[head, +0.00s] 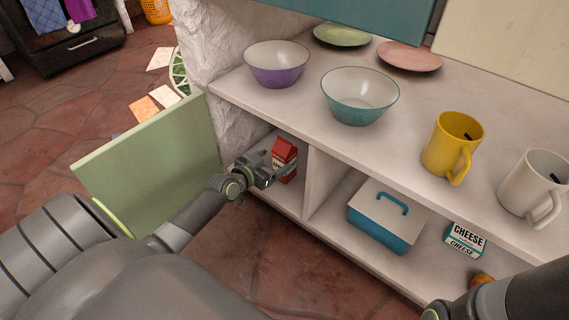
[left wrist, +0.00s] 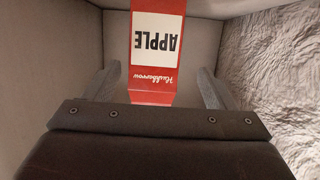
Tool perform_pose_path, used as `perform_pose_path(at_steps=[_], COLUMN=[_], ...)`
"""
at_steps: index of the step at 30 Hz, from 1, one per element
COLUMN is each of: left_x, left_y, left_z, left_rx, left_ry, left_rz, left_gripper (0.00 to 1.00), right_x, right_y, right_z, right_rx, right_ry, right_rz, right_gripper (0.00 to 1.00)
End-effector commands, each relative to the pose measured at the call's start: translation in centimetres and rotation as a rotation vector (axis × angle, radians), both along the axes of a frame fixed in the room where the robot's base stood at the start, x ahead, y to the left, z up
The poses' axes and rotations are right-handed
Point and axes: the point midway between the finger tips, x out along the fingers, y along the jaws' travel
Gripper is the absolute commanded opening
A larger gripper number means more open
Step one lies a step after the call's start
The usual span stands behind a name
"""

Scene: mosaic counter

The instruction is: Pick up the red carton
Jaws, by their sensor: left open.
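The red carton (head: 285,158), red and white with a gabled top, stands upright in the left compartment of the lower shelf. In the left wrist view the carton (left wrist: 157,75) shows the word APPLE upside down, and it lies ahead between the two fingers. My left gripper (head: 273,177) is open at the compartment, just in front of the carton and partly covering its lower left side. In the left wrist view the left gripper (left wrist: 165,92) has its fingers apart on either side of the carton. Whether they touch it I cannot tell. My right gripper does not show, only part of my right arm at the lower right.
A divider (head: 322,181) separates the carton from a blue box (head: 378,232) and a cheese box (head: 465,240). A green door (head: 150,160) stands open at left. Bowls (head: 276,75), a yellow mug (head: 452,145) and a white mug (head: 533,187) stand on the counter above.

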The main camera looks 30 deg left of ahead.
Motion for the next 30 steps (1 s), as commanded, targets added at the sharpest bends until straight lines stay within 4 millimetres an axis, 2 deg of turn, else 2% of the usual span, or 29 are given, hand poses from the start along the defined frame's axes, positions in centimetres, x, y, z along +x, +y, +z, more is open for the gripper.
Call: perform_pose_path(at_steps=[5,15,24,26,30], left_x=[0.6,4.8,5.2,5.2,5.2], left_y=[-0.1,-1.1,-1.1,-1.1,-1.1], left_z=[-0.3,-1.8,-1.7,-1.7,-1.7], left_rx=[0.000,0.000,0.000,0.000,0.000], left_ry=[0.000,-0.001,0.001,0.001,0.001], left_rz=[0.000,0.000,0.000,0.000,0.000], left_gripper=[0.78,0.78,0.78,0.73,0.55], right_x=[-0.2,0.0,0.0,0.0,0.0], right_y=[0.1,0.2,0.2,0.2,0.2], right_z=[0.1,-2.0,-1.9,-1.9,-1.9], right_rx=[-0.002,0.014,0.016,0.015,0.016], right_ry=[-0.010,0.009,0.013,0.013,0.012], right_rz=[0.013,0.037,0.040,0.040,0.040], right_gripper=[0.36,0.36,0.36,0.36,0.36])
